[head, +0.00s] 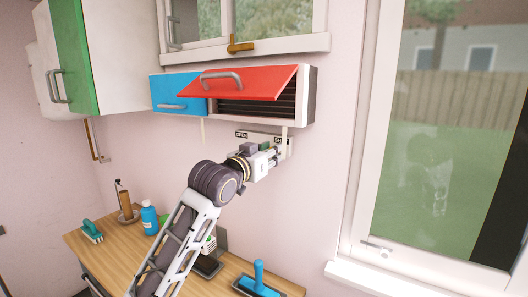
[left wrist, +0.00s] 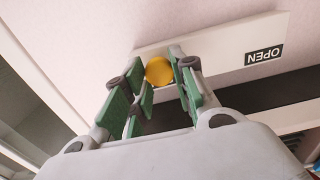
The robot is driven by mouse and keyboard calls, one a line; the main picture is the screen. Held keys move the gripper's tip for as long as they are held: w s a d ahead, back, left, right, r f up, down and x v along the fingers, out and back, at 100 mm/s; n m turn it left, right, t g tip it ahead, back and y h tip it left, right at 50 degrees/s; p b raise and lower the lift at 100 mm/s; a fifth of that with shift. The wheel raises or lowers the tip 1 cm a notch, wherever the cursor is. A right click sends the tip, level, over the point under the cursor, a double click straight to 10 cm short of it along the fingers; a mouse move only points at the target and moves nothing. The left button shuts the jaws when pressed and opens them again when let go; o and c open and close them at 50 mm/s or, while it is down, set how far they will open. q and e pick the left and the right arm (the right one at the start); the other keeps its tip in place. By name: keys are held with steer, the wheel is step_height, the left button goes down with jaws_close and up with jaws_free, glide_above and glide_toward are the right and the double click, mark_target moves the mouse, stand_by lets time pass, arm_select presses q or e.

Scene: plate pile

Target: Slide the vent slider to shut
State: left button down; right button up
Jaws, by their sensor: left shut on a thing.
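The vent plate (head: 258,137) is a white strip on the pink wall below the cabinet. Its left end carries an OPEN label (head: 241,134); a second label (head: 279,140) at its right end is partly covered by my gripper. In the left wrist view the yellow slider knob (left wrist: 159,70) sits between the green-padded fingers of my left gripper (left wrist: 164,82), which is shut on it. The OPEN label (left wrist: 265,52) lies to the right there, well away from the knob. In the head view my left gripper (head: 274,153) hides the knob, near the plate's right end.
A cabinet (head: 310,95) with a blue door and a raised red flap (head: 245,83) hangs just above the arm. A wooden counter (head: 120,240) below holds a blue bottle (head: 149,217) and a blue-handled tool (head: 259,280). A large window stands at right.

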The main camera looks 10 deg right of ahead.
arm_select(q)
steer(key=shift+s+d, duration=0.45)
steer(key=c, duration=1.6)
jaws_free()
steer(key=o, duration=0.5)
steer(key=shift+d, duration=0.1)
steer(key=shift+c, duration=0.2)
steer(key=shift+a, duration=0.2)
steer(key=shift+s, duration=0.1)
steer(key=v, duration=1.1)
steer(key=shift+s+a, duration=0.2)
steer(key=shift+s, duration=0.05)
steer(key=shift+f, duration=0.1)
